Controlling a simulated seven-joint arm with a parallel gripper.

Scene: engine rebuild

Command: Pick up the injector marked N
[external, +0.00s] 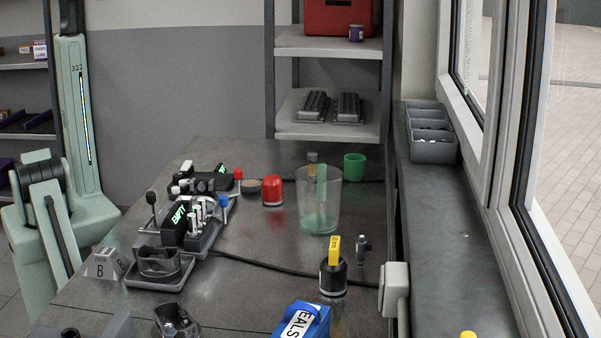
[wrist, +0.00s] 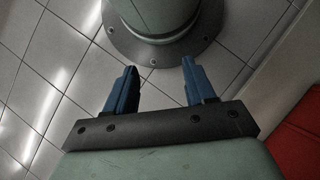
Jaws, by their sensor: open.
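No letter N can be read in either view, so I cannot tell which part is the injector marked N. Several small pale upright parts, possibly injectors, stand in a grey rack (external: 208,240) beside a dark display reading EMPTY (external: 178,223) in the external view. A small grey upright part (external: 362,249) stands alone at the right of the bench; its marking is too small to read. My gripper (wrist: 159,66) is open and empty in the wrist view, its blue fingers over tiled floor and a round pale-green base. It is not visible in the external view.
A window sill borders the right.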

